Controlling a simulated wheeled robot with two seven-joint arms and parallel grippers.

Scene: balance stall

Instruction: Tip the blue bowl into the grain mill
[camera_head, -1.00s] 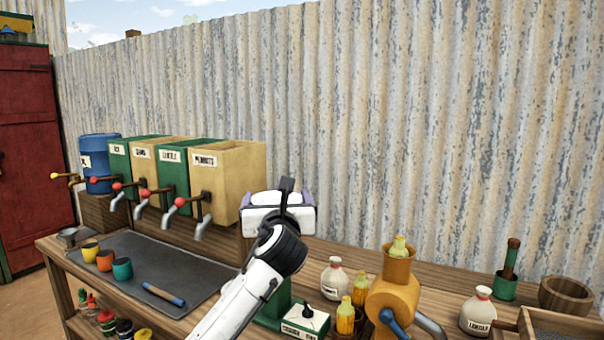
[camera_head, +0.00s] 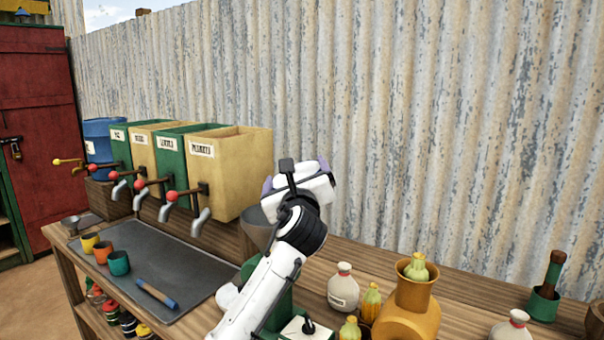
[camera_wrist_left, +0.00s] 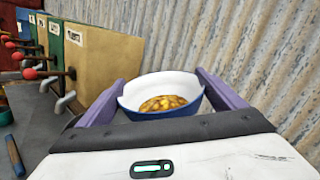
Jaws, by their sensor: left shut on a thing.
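My left gripper (camera_head: 298,187) is raised over the counter, shut on the blue bowl. In the left wrist view the bowl (camera_wrist_left: 165,83) sits between the purple fingers, blue outside and white inside, with yellow-brown pieces in it. In the head view my gripper hides the bowl. A green machine (camera_head: 282,300) with a grey hopper-like top (camera_head: 256,230) stands just below my gripper. An orange machine (camera_head: 408,318) with a cob in its hopper stands to the right. I cannot tell for certain which is the grain mill. My right gripper is not in view.
Dispensers with red-knobbed taps (camera_head: 232,165) stand at the left. A grey mat (camera_head: 180,275) carries small coloured cups (camera_head: 119,262). White bottles (camera_head: 343,287) and a green mortar (camera_head: 543,303) stand at the right. A corrugated wall (camera_head: 430,150) closes the back.

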